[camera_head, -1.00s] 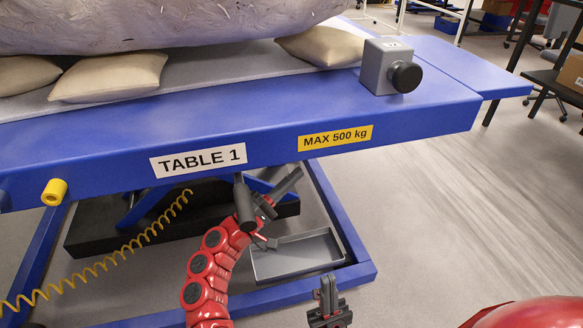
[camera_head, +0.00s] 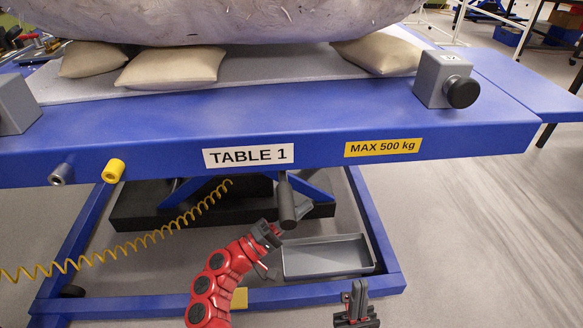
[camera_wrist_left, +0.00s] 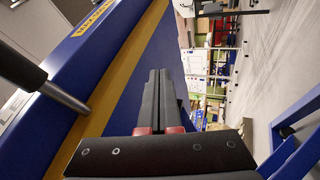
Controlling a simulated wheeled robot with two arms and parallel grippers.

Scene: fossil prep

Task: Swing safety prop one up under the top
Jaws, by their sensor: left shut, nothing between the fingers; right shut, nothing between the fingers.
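A dark grey rod with a thick grip (camera_head: 287,203), which looks like safety prop one, hangs below the front edge of the blue table top (camera_head: 330,128) marked TABLE 1. In the left wrist view its thin bar and dark grip (camera_wrist_left: 22,68) are at the left, apart from the fingers. My left gripper (camera_head: 276,231) is at the rod's lower end, its fingers partly hidden there. In the left wrist view the left gripper (camera_wrist_left: 160,78) is shut and empty, alongside the rod. My right gripper (camera_head: 357,292) is shut and empty at the bottom of the head view.
A grey tray (camera_head: 325,256) lies low inside the blue base frame (camera_head: 372,225). A coiled yellow hose (camera_head: 150,238) hangs at the left. A grey block with a black knob (camera_head: 445,82) sits on the top near cushions (camera_head: 172,67) under a large pale mass. Floor at the right is clear.

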